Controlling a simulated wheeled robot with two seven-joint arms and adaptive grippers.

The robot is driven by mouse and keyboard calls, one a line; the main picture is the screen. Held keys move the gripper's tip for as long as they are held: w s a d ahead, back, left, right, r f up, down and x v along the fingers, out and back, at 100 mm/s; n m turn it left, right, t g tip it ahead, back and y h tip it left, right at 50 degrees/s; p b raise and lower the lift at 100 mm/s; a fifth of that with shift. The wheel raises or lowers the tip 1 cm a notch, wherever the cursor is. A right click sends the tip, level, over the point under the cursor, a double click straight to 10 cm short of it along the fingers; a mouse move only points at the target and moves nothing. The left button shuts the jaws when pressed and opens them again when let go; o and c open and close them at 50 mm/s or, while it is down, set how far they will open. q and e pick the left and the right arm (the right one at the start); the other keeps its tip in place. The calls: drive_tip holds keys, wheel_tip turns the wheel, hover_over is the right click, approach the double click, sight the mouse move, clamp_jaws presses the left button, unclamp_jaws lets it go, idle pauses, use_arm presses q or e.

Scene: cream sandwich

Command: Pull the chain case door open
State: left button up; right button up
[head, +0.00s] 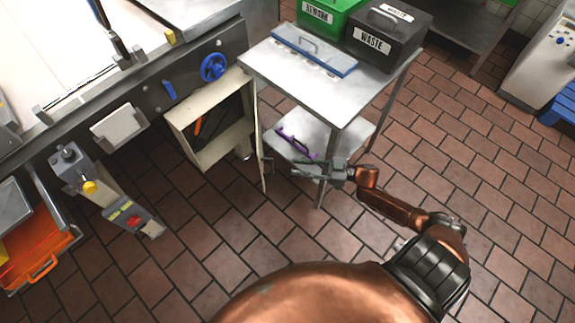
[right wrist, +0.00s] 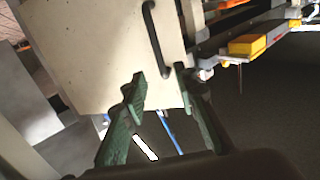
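The chain case (head: 176,122) is a cream box on the machine's side, and I can see into it. Its door (head: 261,135) stands out from the case's right edge, seen nearly edge-on in the head view. A dark bar handle (head: 267,166) is on the door's right face. My right gripper (head: 296,169) is just right of the handle, apart from it. In the right wrist view the green fingers (right wrist: 160,80) are open, facing the pale door panel (right wrist: 95,50). The handle (right wrist: 154,38) reaches down toward the gap between the tips. My left gripper is out of view.
The brown tile floor in front is clear.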

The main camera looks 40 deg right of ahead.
drive_tip(key=shift+s+d, duration=0.4)
